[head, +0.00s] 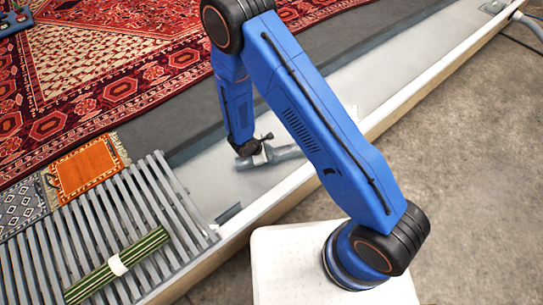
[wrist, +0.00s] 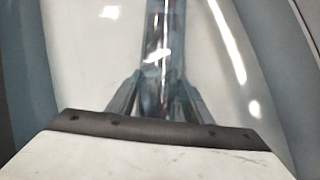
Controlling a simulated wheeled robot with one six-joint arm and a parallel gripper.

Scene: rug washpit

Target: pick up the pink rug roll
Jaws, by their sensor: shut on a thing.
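I see no pink rug roll in either view. In the head view, my gripper (head: 262,151) is low over the pale trough, at the end of my blue arm. A grey-blue bar-like thing (head: 287,153) shows at it, lying crosswise. In the wrist view, my gripper (wrist: 160,95) is shut on a long, shiny grey-blue thing (wrist: 164,45) that runs away from the jaws. I cannot tell what this thing is. A green striped roll (head: 145,247) with a white band lies on the grey slatted rack (head: 165,195), well away from my gripper.
The pale trough (head: 205,185) has a raised rim on its near side. A large red patterned rug (head: 120,55) lies behind. A small orange rug (head: 85,168) and a grey patterned one (head: 20,205) lie by the rack. Concrete floor (head: 470,150) at right is mostly clear.

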